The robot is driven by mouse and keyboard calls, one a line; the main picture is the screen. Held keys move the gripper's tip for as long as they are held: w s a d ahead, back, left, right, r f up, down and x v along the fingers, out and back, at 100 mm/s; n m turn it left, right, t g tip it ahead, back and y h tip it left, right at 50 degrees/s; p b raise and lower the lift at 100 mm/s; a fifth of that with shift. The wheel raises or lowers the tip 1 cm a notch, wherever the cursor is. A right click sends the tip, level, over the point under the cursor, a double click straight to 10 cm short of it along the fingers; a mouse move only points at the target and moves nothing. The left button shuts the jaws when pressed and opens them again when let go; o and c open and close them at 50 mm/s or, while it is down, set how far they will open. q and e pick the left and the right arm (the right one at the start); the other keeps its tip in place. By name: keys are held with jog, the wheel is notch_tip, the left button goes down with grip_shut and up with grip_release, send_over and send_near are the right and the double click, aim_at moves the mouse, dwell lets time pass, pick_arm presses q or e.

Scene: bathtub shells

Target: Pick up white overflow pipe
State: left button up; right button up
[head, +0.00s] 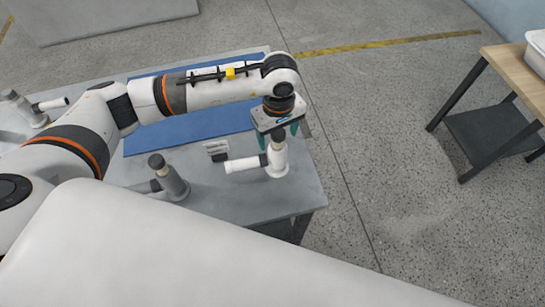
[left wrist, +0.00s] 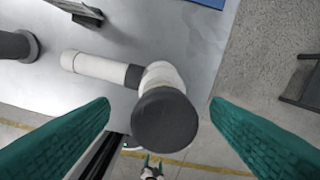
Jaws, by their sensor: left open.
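The white overflow pipe (head: 243,164) stands near the right end of the grey table, with an upright part and a side branch pointing left. In the left wrist view its white branch (left wrist: 95,67) joins a dark collar, and a round dark cap (left wrist: 165,120) tops the upright part. My left gripper (head: 280,134) is right above the upright part, pointing down. Its teal fingers are open, one on each side of the dark cap in the left wrist view (left wrist: 160,108), with visible gaps. My right gripper is not in view.
The grey table (head: 240,202) carries a blue mat (head: 205,125). A grey pipe fitting (head: 170,180) stands left of the white pipe, and another pipe fitting (head: 24,110) is at the far left. A small grey-white part (head: 216,148) lies nearby. A wooden-topped table (head: 515,68) stands at right.

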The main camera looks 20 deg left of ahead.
pick_arm(q)
jog(key=p, duration=0.2)
send_over(275, 163)
jog(key=w, duration=0.3)
jog(key=f, duration=0.4)
jog(key=shift+s+a+f, duration=0.15)
jog(key=shift+s+f, duration=0.05)
jog(key=shift+f, duration=0.3)
jog(key=c, duration=1.4)
jog(key=shift+w+r, duration=0.1)
